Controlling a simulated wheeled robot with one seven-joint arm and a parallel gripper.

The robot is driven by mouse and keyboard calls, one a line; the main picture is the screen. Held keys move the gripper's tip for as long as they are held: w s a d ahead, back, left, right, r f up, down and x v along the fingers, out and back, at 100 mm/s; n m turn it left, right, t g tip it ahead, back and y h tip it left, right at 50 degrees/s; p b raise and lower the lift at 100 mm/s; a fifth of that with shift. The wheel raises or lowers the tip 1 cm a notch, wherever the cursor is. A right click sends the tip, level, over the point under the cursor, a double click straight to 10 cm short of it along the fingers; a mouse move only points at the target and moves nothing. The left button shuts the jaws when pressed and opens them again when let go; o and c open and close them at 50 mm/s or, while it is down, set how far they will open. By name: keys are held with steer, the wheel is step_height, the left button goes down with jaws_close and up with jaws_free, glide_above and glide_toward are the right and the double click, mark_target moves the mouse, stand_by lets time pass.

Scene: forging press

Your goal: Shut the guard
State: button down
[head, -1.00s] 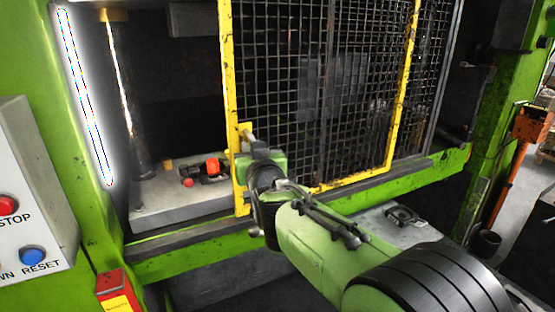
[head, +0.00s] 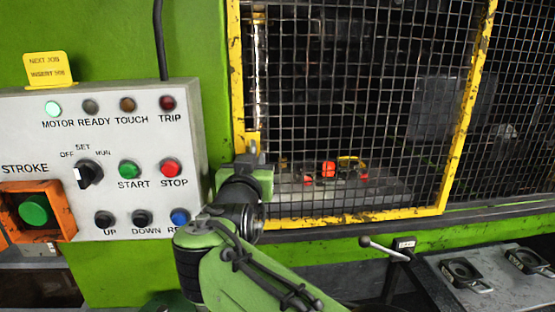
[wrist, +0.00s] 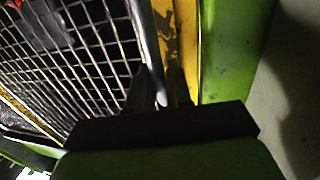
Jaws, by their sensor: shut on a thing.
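The guard (head: 236,70) is a yellow-framed black mesh panel across the press opening. Its left frame bar now stands against the green press post, and it also shows in the wrist view (wrist: 186,40). My gripper (head: 252,157) is at the lower left of the guard frame. In the wrist view my gripper (wrist: 165,98) is shut on a grey metal bar, the guard's handle (wrist: 148,50), beside the yellow frame. The fingertips are dark and partly hidden there. Orange and red items (head: 328,170) lie behind the mesh.
A control panel (head: 145,140) with buttons and a selector stands close left of my arm. Its MOTOR lamp is lit green.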

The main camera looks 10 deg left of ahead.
steer(key=shift+s+a, duration=0.1)
steer(key=shift+a, duration=0.25)
steer(key=c, duration=1.3)
jaws_free()
steer(key=shift+o, duration=0.4)
steer(key=shift+a, duration=0.2)
steer(key=shift+d, duration=0.15)
steer(key=s+d+b, duration=0.1)
steer(key=s+b, duration=0.2)
steer(key=s, duration=1.2)
steer(key=shift+s+d, duration=0.35)
steer(key=shift+d, duration=0.05)
